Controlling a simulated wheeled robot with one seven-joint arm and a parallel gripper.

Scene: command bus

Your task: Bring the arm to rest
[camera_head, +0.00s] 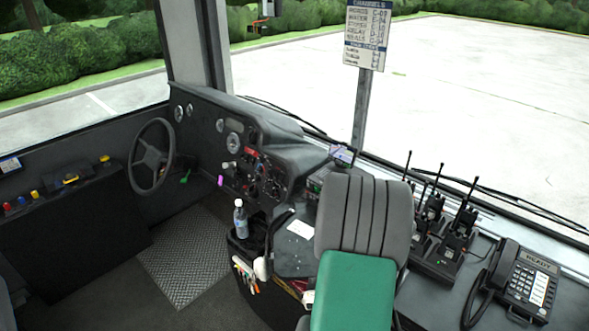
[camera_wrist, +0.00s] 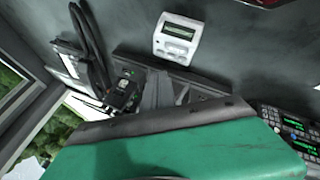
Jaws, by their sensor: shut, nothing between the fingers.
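I cannot tell how far my gripper is from these surfaces.
Radios in a charger (camera_head: 440,235) and a desk phone (camera_head: 522,285) stand on the right counter. A bottle (camera_head: 240,218) stands left of the seat. A white device (camera_wrist: 178,38) and lit panels (camera_wrist: 292,135) show in the wrist view. The floor plate (camera_head: 185,262) is clear.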

